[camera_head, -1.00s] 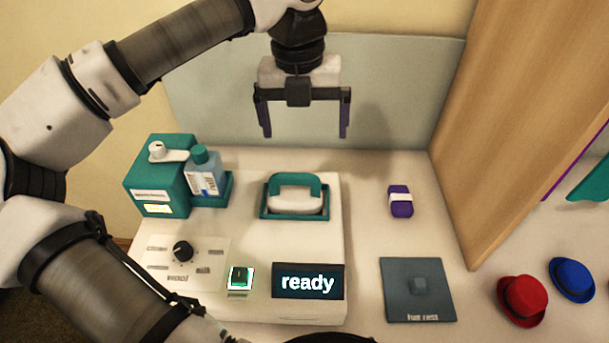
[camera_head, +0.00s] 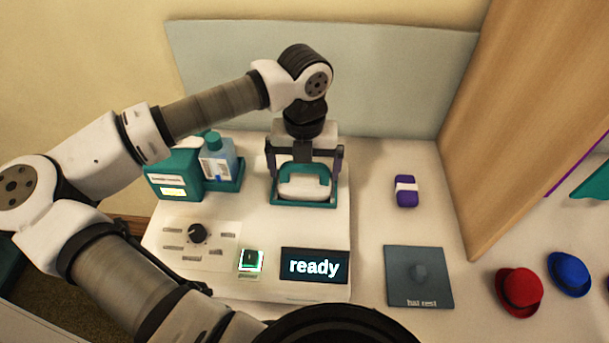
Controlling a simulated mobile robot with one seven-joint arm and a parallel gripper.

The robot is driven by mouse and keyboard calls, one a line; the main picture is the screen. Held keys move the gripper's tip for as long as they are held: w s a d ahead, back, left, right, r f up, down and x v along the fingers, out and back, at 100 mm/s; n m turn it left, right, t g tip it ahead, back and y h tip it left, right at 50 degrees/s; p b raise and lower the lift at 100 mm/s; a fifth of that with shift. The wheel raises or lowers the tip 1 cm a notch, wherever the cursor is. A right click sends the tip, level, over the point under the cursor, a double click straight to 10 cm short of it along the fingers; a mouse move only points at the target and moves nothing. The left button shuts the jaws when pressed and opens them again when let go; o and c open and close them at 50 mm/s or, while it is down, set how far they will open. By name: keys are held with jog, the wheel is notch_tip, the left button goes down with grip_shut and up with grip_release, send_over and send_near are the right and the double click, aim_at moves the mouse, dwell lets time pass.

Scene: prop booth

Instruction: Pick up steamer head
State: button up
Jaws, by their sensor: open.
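The steamer head (camera_head: 303,189) is a white rounded block with a teal handle. It sits in a teal tray (camera_head: 305,204) on top of the white steamer unit. My gripper (camera_head: 305,180) points down over the steamer head, with its dark fingers spread to the left and right of it. The gripper is open. I cannot tell whether the fingers touch the head or the handle.
A lit "ready" display (camera_head: 315,266), a green switch (camera_head: 250,261) and a black knob (camera_head: 197,233) are in front. A teal box (camera_head: 172,178) and bottle (camera_head: 217,160) stand left. A purple item (camera_head: 406,191), hat rest (camera_head: 419,277), red hat (camera_head: 519,289) and blue hat (camera_head: 568,272) lie right.

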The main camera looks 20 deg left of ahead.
jog(key=shift+f, duration=0.75)
jog(key=c, duration=1.1)
jog(key=shift+c, duration=0.2)
jog(key=shift+r, duration=0.15)
